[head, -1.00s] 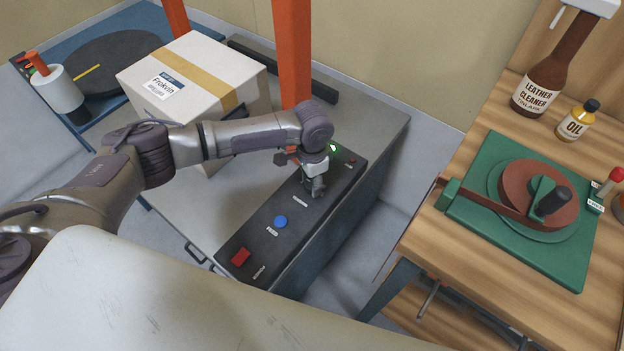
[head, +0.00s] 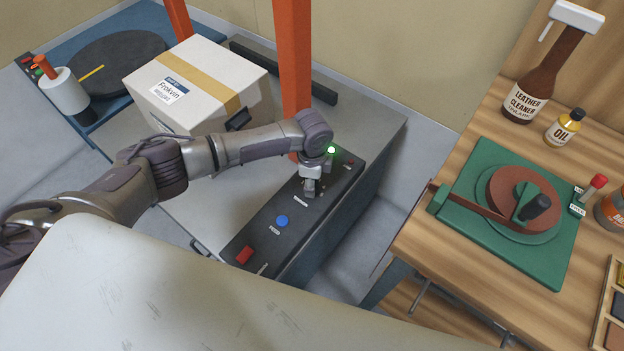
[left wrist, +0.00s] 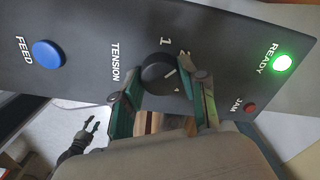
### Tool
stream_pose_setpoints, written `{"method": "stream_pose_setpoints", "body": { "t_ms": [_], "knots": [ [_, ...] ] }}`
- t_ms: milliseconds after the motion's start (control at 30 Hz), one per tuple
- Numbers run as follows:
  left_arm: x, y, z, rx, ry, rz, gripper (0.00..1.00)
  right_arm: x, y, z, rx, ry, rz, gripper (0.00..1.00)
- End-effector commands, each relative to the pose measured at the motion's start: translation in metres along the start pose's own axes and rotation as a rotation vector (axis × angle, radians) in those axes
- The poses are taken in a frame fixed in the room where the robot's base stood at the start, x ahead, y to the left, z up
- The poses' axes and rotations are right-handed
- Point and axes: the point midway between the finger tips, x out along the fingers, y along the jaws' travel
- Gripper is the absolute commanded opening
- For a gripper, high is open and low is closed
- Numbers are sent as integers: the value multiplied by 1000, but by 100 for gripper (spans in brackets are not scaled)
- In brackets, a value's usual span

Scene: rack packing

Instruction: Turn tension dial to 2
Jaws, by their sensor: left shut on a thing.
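The tension dial (left wrist: 158,73) is a round black knob with a white pointer line, on the dark control panel (head: 258,236). The label TENSION and the number 1 show beside it in the left wrist view; another number is partly covered. The pointer slants up and right in that view; I cannot tell its exact setting. My left gripper (head: 309,191) is over the panel and hides the dial in the head view. In the left wrist view its two fingers (left wrist: 163,92) are around the knob, shut on it. My right gripper (left wrist: 91,126) shows small at lower left, its fingers apart.
A blue FEED button (head: 281,221), a red button (head: 244,255), a lit green READY lamp (head: 331,150) and a dark red JAM lamp (left wrist: 250,107) are on the panel. A carton (head: 205,80) stands behind my left arm. A wooden bench (head: 440,240) stands right.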

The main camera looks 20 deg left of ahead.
Motion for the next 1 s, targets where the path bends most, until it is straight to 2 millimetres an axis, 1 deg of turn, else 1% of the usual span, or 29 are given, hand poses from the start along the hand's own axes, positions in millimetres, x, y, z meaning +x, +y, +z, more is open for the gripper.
{"method": "stream_pose_setpoints", "body": {
  "t_ms": [233,667,700,833,1000],
  "knots": [
    [-1,0,0,61,1,-1,8,-3,0,-1,0,1,0,40],
    [-1,-1,-1,71,1,-2,8,-3,0,-1,0,1,0,40],
    [-1,-1,-1,71,1,-2,46,-3,0,-1,0,1,0,40],
    [0,-1,-1,71,1,-2,68,-3,0,-1,1,1,0,40],
    [0,0,0,70,1,-1,68,-3,0,-1,0,1,0,40]
  ]
}}
